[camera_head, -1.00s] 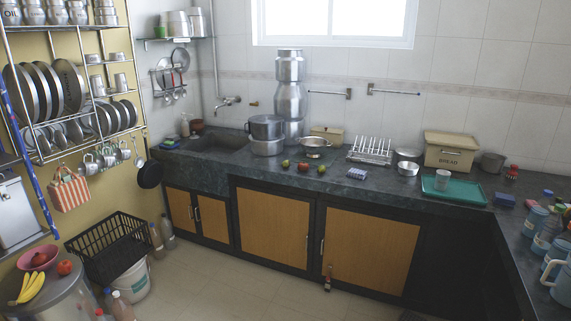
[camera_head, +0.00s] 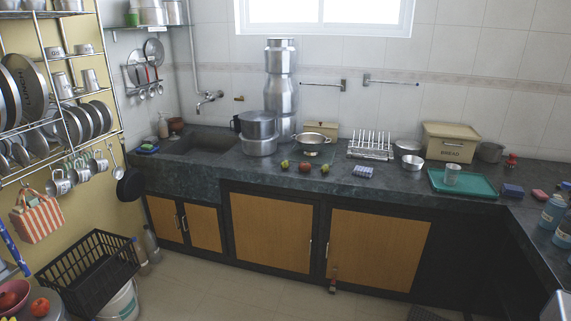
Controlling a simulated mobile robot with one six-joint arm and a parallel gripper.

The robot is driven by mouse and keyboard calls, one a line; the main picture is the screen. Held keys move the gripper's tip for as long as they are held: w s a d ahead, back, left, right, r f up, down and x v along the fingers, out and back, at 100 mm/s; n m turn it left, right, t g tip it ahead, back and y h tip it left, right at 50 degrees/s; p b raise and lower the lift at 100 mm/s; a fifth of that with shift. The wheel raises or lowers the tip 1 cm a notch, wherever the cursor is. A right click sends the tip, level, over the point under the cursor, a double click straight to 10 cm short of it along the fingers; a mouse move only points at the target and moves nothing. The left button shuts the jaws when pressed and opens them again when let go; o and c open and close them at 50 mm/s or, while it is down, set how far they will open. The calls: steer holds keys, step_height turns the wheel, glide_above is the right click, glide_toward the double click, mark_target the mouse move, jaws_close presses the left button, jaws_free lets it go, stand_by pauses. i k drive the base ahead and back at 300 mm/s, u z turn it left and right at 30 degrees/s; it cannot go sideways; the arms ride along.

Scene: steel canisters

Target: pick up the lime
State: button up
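Two small green round things lie on the dark stone counter (camera_head: 400,184), on either side of a red fruit (camera_head: 305,167). The right one (camera_head: 325,169) is small and green and looks like the lime. The left one (camera_head: 284,165) is yellowish green and may be another fruit; at this size I cannot be sure which is the lime. Both lie near the counter's front edge, in front of a metal colander (camera_head: 313,142).
Stacked pots (camera_head: 260,133) stand left of the fruit. A blue-white block (camera_head: 363,172) and a dish rack (camera_head: 371,146) are to the right, then a green tray (camera_head: 463,184). The floor (camera_head: 235,300) before the cabinets is mostly clear; a black crate (camera_head: 88,272) is at left.

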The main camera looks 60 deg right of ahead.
mark_target(284, 165)
steer(key=z, duration=0.25)
steer(key=i, duration=1.5)
steer(key=z, duration=0.25)
